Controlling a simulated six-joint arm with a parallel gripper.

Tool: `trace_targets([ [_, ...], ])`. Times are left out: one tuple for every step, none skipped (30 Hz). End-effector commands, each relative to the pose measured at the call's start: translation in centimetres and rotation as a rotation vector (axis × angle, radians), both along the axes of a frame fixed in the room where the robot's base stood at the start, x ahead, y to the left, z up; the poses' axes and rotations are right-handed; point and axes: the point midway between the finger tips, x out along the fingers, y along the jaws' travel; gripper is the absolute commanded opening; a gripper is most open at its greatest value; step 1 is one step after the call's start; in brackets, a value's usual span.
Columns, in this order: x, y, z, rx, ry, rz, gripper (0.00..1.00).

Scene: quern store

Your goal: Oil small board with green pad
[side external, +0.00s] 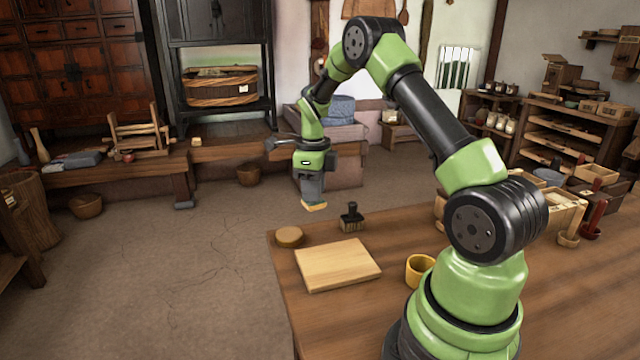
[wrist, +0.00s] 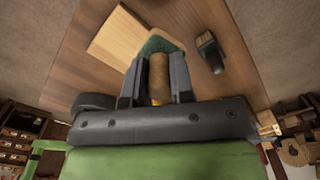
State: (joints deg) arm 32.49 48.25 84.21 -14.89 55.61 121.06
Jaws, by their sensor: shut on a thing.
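The small board (side external: 337,265) is a pale rectangular wooden board lying flat on the table in the side view; it also shows at the upper left of the wrist view (wrist: 112,38). My gripper (side external: 312,200) is shut on the green pad, which has a tan block between the fingers and a green face (wrist: 160,45) beyond the fingertips. In the side view only a small yellowish part of the pad shows below the jaws. It hangs in the air near the table's far left corner, apart from the board.
A round brown disc (side external: 289,236) lies beside the board at the table's left corner. A dark brush (side external: 351,216) stands behind the board. A yellow cup (side external: 420,269) stands to its right. Boxes (side external: 556,210) and pestle-like items are farther right. The table's left front is clear.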

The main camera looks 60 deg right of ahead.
Motion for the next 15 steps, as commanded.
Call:
trace_targets([
  [-0.3, 1.6, 0.0, 0.001, 0.003, 0.078, 0.03],
  [-0.5, 2.5, 0.0, 0.002, 0.003, 0.124, 0.03],
  [-0.8, 3.7, 0.0, 0.002, 0.002, 0.186, 0.03],
  [-1.1, 4.5, 0.0, 0.001, 0.002, 0.234, 0.03],
  [-1.4, 5.3, -0.1, 0.001, 0.002, 0.277, 0.03],
  [-1.8, 6.3, -0.1, 0.002, 0.001, 0.332, 0.03],
  [-2.1, 7.0, -0.1, 0.001, 0.000, 0.373, 0.03],
  [-2.4, 7.6, -0.1, 0.001, 0.000, 0.408, 0.03],
  [-2.8, 8.3, -0.1, 0.001, -0.001, 0.451, 0.03],
  [-3.1, 8.8, -0.2, 0.001, -0.001, 0.479, 0.03],
  [-3.3, 9.2, -0.2, 0.002, -0.002, 0.504, 0.03],
  [-3.6, 9.7, -0.2, 0.001, -0.002, 0.531, 0.03],
  [-3.8, 9.9, -0.2, 0.001, -0.002, 0.548, 0.03],
  [-3.9, 10.1, -0.2, 0.001, -0.002, 0.561, 0.03],
  [-4.1, 10.3, -0.3, 0.002, -0.002, 0.573, 0.03],
])
